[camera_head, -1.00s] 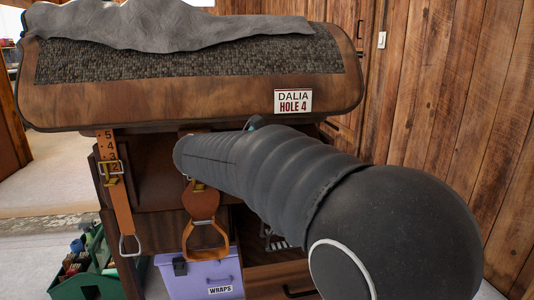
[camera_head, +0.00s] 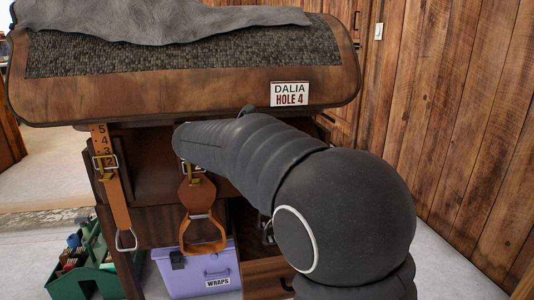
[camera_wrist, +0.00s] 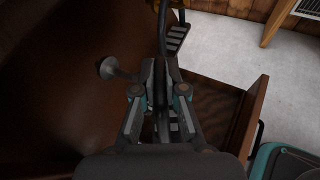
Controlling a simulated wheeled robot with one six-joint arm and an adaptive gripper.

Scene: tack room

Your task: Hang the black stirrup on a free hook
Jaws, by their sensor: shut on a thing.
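The black stirrup (camera_wrist: 176,38) shows at the top of the wrist view, its ridged tread just beyond my fingertips. My gripper (camera_wrist: 160,66) is shut on it; the exact grip point is dark and hard to make out. In the head view my arm hides the gripper, and only a dark bit beneath the arm (camera_head: 267,235) may be the stirrup. A pale round-ended peg (camera_wrist: 113,70) stands out from the brown wood, left of my fingers. A tan stirrup (camera_head: 203,232) hangs from a brass hook (camera_head: 192,171) on the rack, left of my arm.
A numbered strap (camera_head: 117,200) with a metal stirrup hangs at the rack's left. The saddle stand (camera_head: 180,100) overhangs the front. A purple wraps box (camera_head: 195,272), a green tote (camera_head: 90,265) and an open drawer (camera_wrist: 250,115) lie below.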

